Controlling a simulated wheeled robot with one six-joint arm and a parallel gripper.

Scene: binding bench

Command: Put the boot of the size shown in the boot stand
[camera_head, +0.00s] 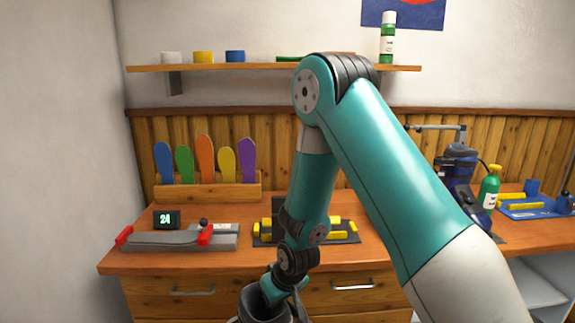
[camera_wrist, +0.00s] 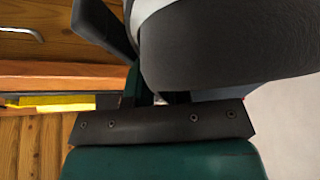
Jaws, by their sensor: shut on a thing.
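My gripper (camera_head: 285,286) is low in front of the bench's front edge, near the drawers. It is shut on a dark grey boot (camera_head: 262,303), which also fills the upper right of the wrist view (camera_wrist: 215,55) with a light grey band. The boot's open top shows in the head view; its lower part is out of frame. A small dark display (camera_head: 166,219) on the bench reads 24. A dark mat (camera_head: 348,236) with yellow blocks lies mid-bench, partly hidden behind my arm. I cannot tell for sure which fixture is the boot stand.
A grey device with red ends (camera_head: 165,241) lies at the bench's left. Coloured sole shapes (camera_head: 205,160) stand in a wooden rack behind. A dark blue boot-like item (camera_head: 459,168) and a green bottle (camera_head: 489,187) stand right. A shelf (camera_head: 220,69) runs above.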

